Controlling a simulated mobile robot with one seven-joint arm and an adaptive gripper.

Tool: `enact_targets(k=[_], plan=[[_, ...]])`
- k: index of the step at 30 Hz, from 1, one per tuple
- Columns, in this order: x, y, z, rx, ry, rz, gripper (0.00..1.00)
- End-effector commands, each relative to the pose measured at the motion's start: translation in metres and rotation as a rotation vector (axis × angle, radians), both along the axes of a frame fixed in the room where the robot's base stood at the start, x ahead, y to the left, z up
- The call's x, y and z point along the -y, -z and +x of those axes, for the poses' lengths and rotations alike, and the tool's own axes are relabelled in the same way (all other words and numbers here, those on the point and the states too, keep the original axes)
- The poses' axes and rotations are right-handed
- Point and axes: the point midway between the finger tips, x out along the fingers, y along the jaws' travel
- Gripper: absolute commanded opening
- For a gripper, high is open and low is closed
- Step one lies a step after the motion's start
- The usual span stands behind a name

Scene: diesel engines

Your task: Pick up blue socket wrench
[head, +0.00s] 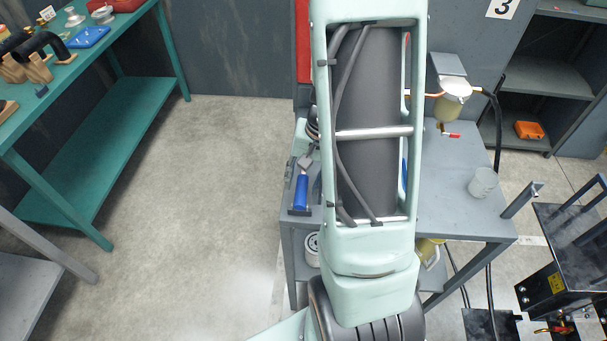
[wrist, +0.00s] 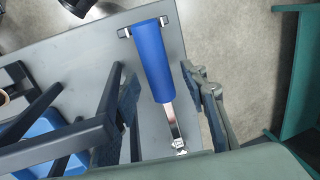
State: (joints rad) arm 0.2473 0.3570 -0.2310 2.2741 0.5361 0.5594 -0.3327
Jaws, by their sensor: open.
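The blue socket wrench (wrist: 154,62) lies on the grey table (wrist: 75,70) in the wrist view. My gripper (wrist: 161,88) is open, with one finger on each side of the wrench in the wrist view. No finger visibly touches it; the height gap is hard to judge.
Another blue object (wrist: 42,147) and a dark roll (wrist: 14,85) lie left of the gripper in the wrist view. A green workbench (head: 95,125) stands left, with clear floor between.

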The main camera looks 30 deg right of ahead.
Motion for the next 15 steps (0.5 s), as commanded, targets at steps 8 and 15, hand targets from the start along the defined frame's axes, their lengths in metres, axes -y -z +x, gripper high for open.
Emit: enact_targets(k=[8, 15], plan=[[-0.0022, 0.0149, 0.0017, 0.001, 0.001, 0.0, 0.4], [-0.0023, 0.0145, 0.0018, 0.001, 0.001, 0.0, 0.27]])
